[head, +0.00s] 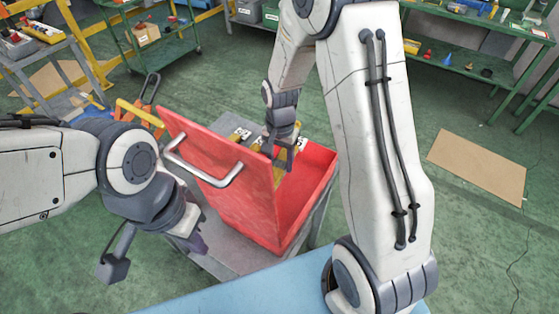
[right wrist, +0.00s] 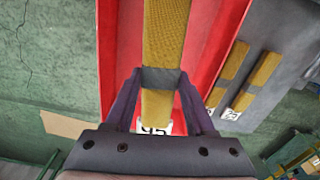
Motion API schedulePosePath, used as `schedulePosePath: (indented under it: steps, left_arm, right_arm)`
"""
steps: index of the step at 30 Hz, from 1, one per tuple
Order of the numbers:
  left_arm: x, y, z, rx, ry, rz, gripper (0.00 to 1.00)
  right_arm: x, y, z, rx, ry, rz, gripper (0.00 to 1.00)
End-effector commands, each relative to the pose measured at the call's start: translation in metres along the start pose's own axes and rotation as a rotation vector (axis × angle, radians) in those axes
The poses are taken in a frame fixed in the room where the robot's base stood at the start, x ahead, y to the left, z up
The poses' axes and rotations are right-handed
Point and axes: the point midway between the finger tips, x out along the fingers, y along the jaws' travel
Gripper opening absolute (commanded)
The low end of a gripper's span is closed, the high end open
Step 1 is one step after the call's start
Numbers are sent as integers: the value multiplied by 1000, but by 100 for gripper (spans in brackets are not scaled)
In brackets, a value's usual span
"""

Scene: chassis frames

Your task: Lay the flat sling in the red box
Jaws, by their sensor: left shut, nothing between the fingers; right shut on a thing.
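The red box (head: 308,185) stands on a grey cart, its lid (head: 220,170) with a metal handle raised on the left. My right gripper (head: 284,160) is over the box, behind the lid's edge. It is shut on a yellow flat sling (right wrist: 165,40). In the right wrist view the fingers grip the sling at a grey band, with a white label below and red box walls (right wrist: 212,40) behind. Whether the sling touches the box floor I cannot tell. My left gripper (head: 192,240) is shut and empty, left of the lid; its fingertips are partly hidden.
Two more yellow straps (right wrist: 260,75) with white labels lie on a grey surface beside the box. An orange-handled tool (head: 140,112) is behind the lid. A blue surface (head: 250,293) is in front. A cardboard sheet (head: 478,166) lies on the green floor.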

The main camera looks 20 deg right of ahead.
Motion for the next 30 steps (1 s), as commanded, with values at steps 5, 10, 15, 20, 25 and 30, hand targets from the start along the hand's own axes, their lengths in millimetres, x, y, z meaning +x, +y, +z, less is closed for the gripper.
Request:
schedulePosePath:
  steps: [5, 10, 15, 20, 25, 30]
  left_arm:
    - [6, 0, 0, 0, 0, 0, 0]
    - [11, -1, 0, 0, 0, 0, 0]
    - [23, -2, 1, 1, 0, 0, 0]
    - [37, -3, 2, 1, 0, 0, 0]
    - [52, -4, 3, 2, 0, 0, 0]
    - [66, -5, 3, 2, 0, 0, 0]
  right_arm:
    - [-4, -4, -3, 114, 1, -1, 0]
    - [2, -3, -3, 120, 0, 0, 0]
    - [16, -2, -3, 121, 0, 0, 0]
    - [32, -1, -3, 121, 0, 0, 0]
    - [49, -2, -3, 120, 0, 0, 0]
    - [66, -2, -3, 120, 0, 0, 0]
